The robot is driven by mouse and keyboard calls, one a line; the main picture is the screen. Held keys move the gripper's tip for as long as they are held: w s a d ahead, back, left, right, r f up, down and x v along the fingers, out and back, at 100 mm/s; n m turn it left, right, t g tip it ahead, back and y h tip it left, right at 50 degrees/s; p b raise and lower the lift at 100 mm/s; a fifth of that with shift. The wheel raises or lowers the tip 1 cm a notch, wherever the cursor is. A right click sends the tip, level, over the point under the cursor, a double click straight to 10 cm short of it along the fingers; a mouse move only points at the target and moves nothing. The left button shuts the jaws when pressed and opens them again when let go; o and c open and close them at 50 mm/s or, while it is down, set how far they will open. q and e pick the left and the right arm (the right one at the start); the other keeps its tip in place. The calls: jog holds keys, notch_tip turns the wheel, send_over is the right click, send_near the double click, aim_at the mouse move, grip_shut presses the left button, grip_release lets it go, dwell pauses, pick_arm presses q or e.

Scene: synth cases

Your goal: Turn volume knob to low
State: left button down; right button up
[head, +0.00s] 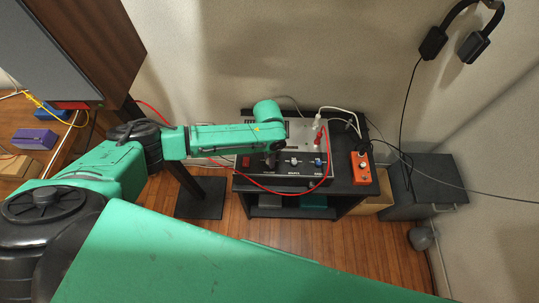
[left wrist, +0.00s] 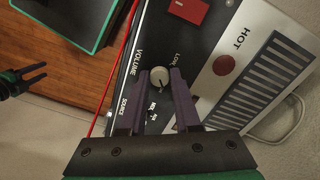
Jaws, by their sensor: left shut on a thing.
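The volume knob (left wrist: 160,76) is pale and round on the dark front panel of the amplifier (left wrist: 215,25), next to the words VOLUME and LOW in the left wrist view. My left gripper (left wrist: 162,78) is shut on it, with a purple finger on each side. The knob's pointer setting is too small to tell. In the head view my left arm reaches over the amplifier (head: 300,135) and the left gripper (head: 271,160) is down at the panel; the knob is hidden there. My right gripper (left wrist: 35,74) appears at the left edge of the wrist view, fingers apart and empty.
The amplifier stands on a black table (head: 345,203). A red switch (left wrist: 187,8) is close to the knob. A red cable (head: 328,165) loops over the panel, and an orange box (head: 361,168) stands at the right. Headphones (head: 450,40) hang on the wall.

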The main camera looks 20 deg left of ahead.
pick_arm(q)
jog(key=n+p, duration=0.2)
jog(key=shift+s+r+n+p, duration=0.1)
jog(key=shift+r+n+p, duration=0.15)
jog(key=shift+n+p, duration=0.1)
jog(key=n+p, duration=0.2)
jog(key=shift+n, duration=0.35)
jog(key=n+p, duration=0.3)
jog(key=n, duration=0.2)
jog(key=shift+f+p, duration=0.1)
jog(key=shift+p, duration=0.25)
jog(key=n+p, duration=0.2)
jog(key=n, duration=0.3)
jog(key=shift+n+t, duration=0.3)
jog(key=shift+n, duration=0.1)
jog(key=n+p, duration=0.1)
jog(key=n, duration=0.2)
jog(key=shift+f+n, duration=0.1)
jog(key=shift+n, duration=1.3)
jog(key=c, duration=0.6)
grip_release()
jog(key=shift+a, duration=0.1)
